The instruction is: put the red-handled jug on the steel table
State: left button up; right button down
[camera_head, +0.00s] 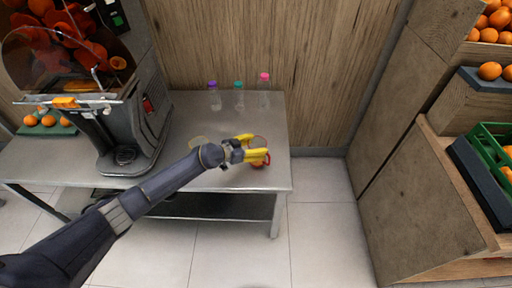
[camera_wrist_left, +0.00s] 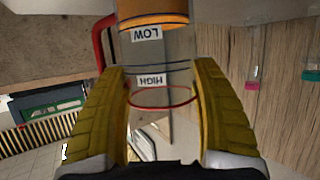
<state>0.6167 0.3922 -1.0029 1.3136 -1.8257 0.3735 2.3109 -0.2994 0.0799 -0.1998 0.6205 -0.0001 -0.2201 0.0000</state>
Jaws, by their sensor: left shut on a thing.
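The red-handled jug (camera_head: 260,142) is clear, with a red rim and red handle. My left gripper (camera_head: 257,147) is shut on it, one yellow finger on each side, over the right front part of the steel table (camera_head: 270,108). In the left wrist view the jug (camera_wrist_left: 152,75) sits between the fingers, with LOW and HIGH marks, orange at its far end and the red handle on the left. I cannot tell whether its base touches the table. My right gripper is not in view.
A juicer machine (camera_head: 135,125) stands on the table's left part. Three bottles with purple, teal (camera_head: 239,98) and pink caps stand at the back. Wooden shelving with oranges is at the right.

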pick_arm(q)
jog(key=shift+f, duration=0.3)
jog(key=o, duration=1.4)
jog(key=shift+f, duration=0.15)
jog(key=v, duration=1.2)
